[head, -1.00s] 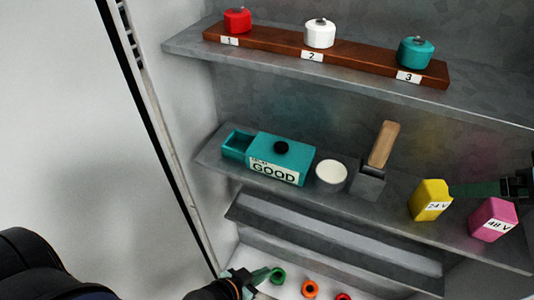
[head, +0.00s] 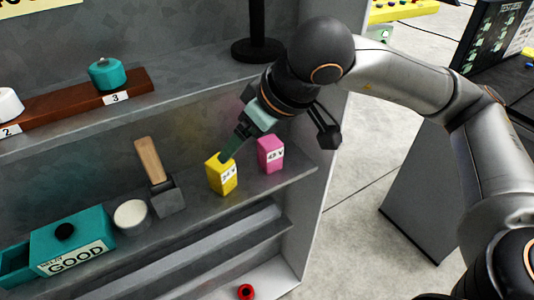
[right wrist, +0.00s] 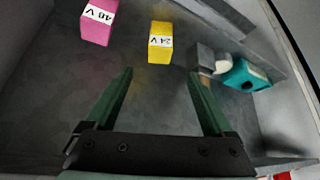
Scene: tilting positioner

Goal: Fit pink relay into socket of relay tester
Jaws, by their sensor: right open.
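The pink relay (head: 271,154), labelled 48 V, stands upright at the right end of the middle shelf. It also shows at upper left in the right wrist view (right wrist: 98,20). The yellow relay (head: 221,174), labelled 24 V, stands to its left. My right gripper (right wrist: 160,73) is open with nothing between its green fingers. In the head view the right gripper (head: 232,146) overlaps the top of the yellow relay; in the wrist view both relays are apart from its fingers. My left gripper is out of view. I cannot identify the relay tester's socket.
Left along the shelf are a wooden-handled tool (head: 160,175), a round white-topped item (head: 132,215) and a teal GOOD box (head: 72,245). A rack (head: 70,113) with knobs lies on the shelf above. A dark panel device (head: 497,38) stands at far right.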

